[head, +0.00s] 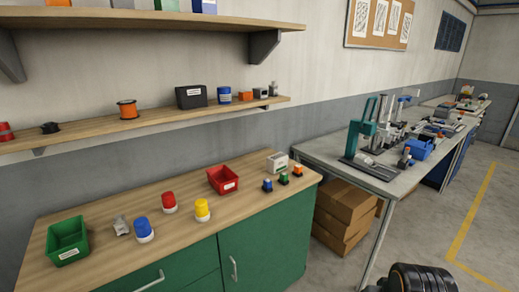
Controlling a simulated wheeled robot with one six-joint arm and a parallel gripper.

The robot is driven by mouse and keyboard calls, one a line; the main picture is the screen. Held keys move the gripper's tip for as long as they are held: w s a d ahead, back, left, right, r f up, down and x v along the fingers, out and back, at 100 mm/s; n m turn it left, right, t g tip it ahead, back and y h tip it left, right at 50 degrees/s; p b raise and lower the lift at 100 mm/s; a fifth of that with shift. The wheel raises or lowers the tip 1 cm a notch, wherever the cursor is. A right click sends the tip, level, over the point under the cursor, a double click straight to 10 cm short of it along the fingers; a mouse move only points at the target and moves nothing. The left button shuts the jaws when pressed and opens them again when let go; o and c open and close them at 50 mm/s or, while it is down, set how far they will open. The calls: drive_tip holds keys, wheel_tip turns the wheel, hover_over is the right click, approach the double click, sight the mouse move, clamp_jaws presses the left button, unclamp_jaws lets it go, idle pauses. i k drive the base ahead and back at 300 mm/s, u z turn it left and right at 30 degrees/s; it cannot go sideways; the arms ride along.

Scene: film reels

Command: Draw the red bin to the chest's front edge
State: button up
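The red bin (223,181) is a small open tray with a white label on its front. It sits upright on the wooden top of the green chest (262,238), toward the back and right of the middle. Bare wood lies between the bin and the chest's front edge. My gripper is not in view. A dark rounded part at the bottom right looks like part of my arm, well to the right of the chest and apart from the bin.
A yellow-and-white jar (202,210) stands in front and left of the bin, with a red one (169,202) further left. A green bin (67,240) is at far left. Shelves hang above.

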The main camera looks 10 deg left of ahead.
sight(222, 179)
drive_tip(key=u, duration=0.05)
drive_tip(key=i, duration=0.95)
drive_tip(key=u, duration=1.2)
drive_tip(key=i, duration=0.75)
drive_tip(key=u, duration=0.75)
